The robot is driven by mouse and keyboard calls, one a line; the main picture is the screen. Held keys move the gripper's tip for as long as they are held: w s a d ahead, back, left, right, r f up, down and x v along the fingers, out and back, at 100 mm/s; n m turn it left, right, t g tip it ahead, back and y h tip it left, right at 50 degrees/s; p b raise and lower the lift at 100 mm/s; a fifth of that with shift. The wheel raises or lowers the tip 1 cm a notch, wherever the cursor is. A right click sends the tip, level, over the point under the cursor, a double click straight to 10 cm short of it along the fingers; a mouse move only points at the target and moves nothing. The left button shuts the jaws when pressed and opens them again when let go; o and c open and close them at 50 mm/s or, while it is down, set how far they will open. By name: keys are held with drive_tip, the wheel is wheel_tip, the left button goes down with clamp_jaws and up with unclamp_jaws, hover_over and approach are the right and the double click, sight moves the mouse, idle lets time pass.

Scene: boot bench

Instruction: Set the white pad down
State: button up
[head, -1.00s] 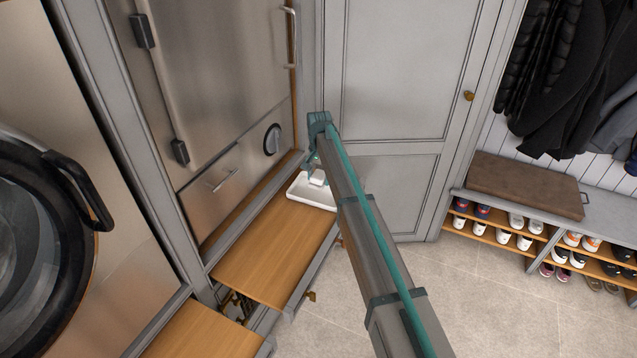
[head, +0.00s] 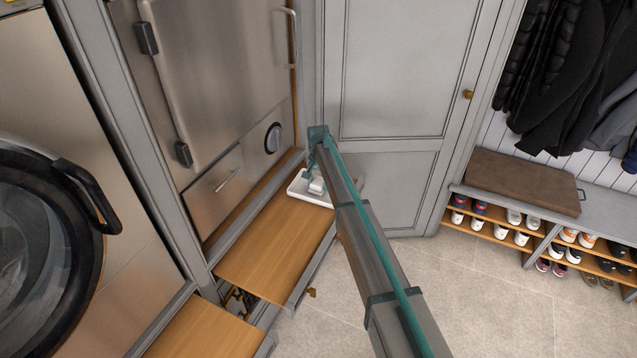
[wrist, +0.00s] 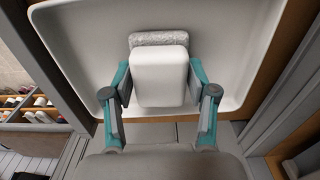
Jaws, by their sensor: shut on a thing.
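The white pad (wrist: 160,78) is a rounded white block in the wrist view, with a grey, rough-textured strip along its far edge. I cannot tell if that strip is part of the pad. My gripper (wrist: 160,70) is shut on the pad, one teal finger on each side. A shallow white tray (wrist: 85,55) lies beneath it. In the head view the pad (head: 317,187) is over the tray (head: 306,199), near its right side, below my gripper (head: 316,170). Whether the pad touches the tray floor is unclear. My arm hides part of the tray's right end.
The tray stands at the far end of a wooden pull-out shelf (head: 268,250), whose near part is bare. Steel appliance fronts (head: 215,190) rise on the left and a grey cabinet door (head: 390,70) behind. A shoe bench (head: 520,190) stands at the right.

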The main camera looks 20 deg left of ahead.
sight(318, 181)
drive_tip(key=shift+f, duration=0.1)
drive_tip(key=o, duration=1.2)
wheel_tip(318, 181, up, 12)
drive_tip(key=b, duration=0.3)
